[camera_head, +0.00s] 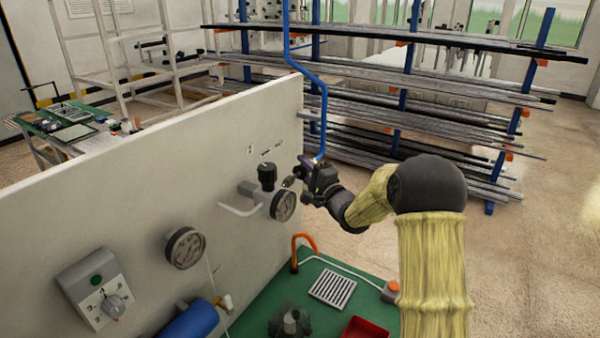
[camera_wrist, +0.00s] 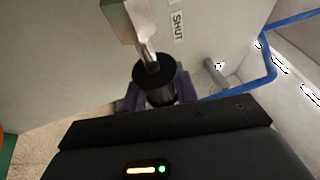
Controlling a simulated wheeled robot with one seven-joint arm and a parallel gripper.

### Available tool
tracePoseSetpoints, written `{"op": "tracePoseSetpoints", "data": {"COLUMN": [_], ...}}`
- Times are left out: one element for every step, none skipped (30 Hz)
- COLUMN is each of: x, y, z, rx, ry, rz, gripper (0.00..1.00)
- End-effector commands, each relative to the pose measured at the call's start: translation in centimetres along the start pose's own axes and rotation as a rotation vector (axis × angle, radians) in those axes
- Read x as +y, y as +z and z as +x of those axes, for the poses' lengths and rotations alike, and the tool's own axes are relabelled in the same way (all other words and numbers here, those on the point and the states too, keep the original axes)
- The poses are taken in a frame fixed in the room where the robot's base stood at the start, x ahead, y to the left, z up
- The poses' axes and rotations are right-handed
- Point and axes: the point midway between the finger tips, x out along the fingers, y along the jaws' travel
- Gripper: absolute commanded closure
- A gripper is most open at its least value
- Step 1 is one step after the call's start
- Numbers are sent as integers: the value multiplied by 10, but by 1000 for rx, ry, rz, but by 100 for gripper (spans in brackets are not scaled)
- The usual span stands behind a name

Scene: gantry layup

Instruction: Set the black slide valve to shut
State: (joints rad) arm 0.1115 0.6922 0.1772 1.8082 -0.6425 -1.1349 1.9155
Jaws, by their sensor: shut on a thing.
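The black knob (camera_wrist: 162,78) of the slide valve shows in the wrist view. It sits on the end of a metal rod that comes out of a pale metal body (camera_wrist: 126,18). A label reading SHUT (camera_wrist: 178,25) is on the panel beside the rod. My gripper (camera_wrist: 159,95) is shut on the knob, with a dark purple finger on either side. In the head view my gripper (camera_head: 301,173) is at the right part of the panel, and it hides most of the knob. The inner faces of the fingers are hidden.
The pale panel (camera_head: 140,165) carries a black-capped regulator (camera_head: 267,176), gauges (camera_head: 185,247) and a selector switch (camera_head: 112,306). A blue pipe (camera_head: 322,105) runs down close to my gripper. A green bench (camera_head: 255,312) lies below; a bar rack (camera_head: 400,95) stands behind.

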Motion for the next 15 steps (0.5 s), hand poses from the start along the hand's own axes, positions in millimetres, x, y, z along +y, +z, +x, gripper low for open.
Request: {"op": "tracePoseSetpoints", "data": {"x": [0,0,0,0,0,0,0,0,0,0,0,0,0,0,0], "y": [-4,-4,-4,-4,-4,-4,-4,-4,-3,-3,-3,-2,-2,-2,-1], "z": [-1,-1,-1,-1,-1,-1,-1,-1,-1,-1,-1,0,0,0,0], "rx": [8,8,8,8,9,9,9,9,8,8,7,6,6,5,5], "ry": [1,1,1,1,1,1,1,1,1,1,1,1,1,1,1], "rz": [0,0,0,0,-1,-1,-1,-1,-1,-1,-1,-1,-1,-1,-1], "gripper": [100,100,100,100,100,100,67,61,53,49,49,49,49,49,49]}}
